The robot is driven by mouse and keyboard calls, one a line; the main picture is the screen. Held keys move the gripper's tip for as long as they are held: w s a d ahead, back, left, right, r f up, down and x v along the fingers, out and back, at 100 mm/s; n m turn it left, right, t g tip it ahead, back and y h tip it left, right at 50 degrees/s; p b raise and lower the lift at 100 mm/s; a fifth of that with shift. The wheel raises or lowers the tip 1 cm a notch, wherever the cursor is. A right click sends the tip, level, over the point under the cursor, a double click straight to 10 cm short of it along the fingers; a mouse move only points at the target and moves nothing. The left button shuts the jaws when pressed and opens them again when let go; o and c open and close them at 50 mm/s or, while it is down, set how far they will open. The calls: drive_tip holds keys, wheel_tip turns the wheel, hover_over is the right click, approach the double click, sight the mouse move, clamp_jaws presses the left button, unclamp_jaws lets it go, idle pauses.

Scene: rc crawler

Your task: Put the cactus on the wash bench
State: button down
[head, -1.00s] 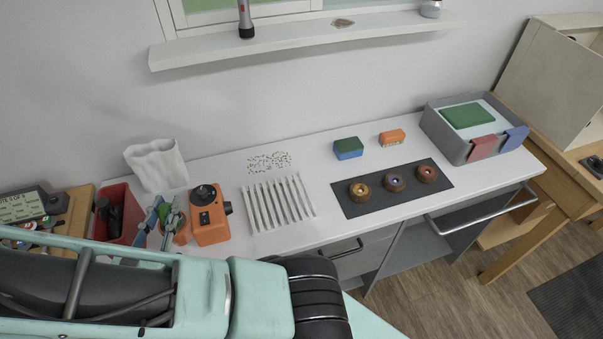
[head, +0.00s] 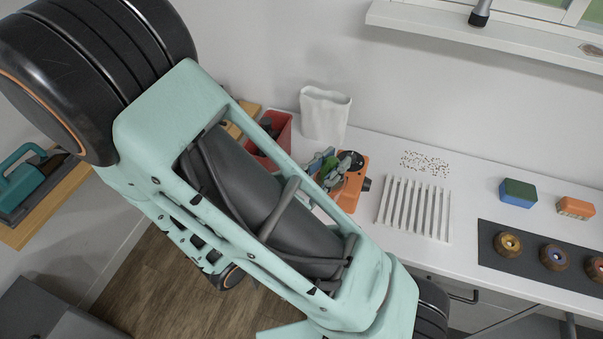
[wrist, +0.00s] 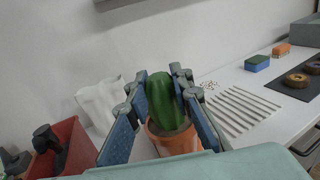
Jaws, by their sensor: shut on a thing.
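The cactus (wrist: 163,100) is green and ribbed and stands in an orange pot (wrist: 172,139). In the wrist view my gripper (wrist: 162,85) has its blue-padded fingers on both sides of the cactus and is shut on it, holding it roughly upright. The white bench (head: 462,262) runs along the wall behind and to the right. I cannot tell whether the pot touches any surface.
A red bin (head: 270,147) and a white vase (head: 324,115) stand near my gripper. A white slatted rack (head: 413,208), a green-blue sponge (head: 517,193), an orange block (head: 575,207) and a dark mat (head: 524,264) occupy the bench. Bare patches lie between them.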

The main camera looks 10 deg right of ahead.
drive_tip(key=w+a+f+b, duration=0.3)
drive_tip(key=w+f+b, duration=0.8)
drive_tip(key=f, duration=0.1)
drive_tip(key=shift+a, duration=0.4)
drive_tip(key=shift+w, duration=0.1)
drive_tip(key=c, duration=1.7)
unclamp_jaws()
drive_tip(key=v, duration=1.2)
drive_tip(key=shift+b, duration=0.3)
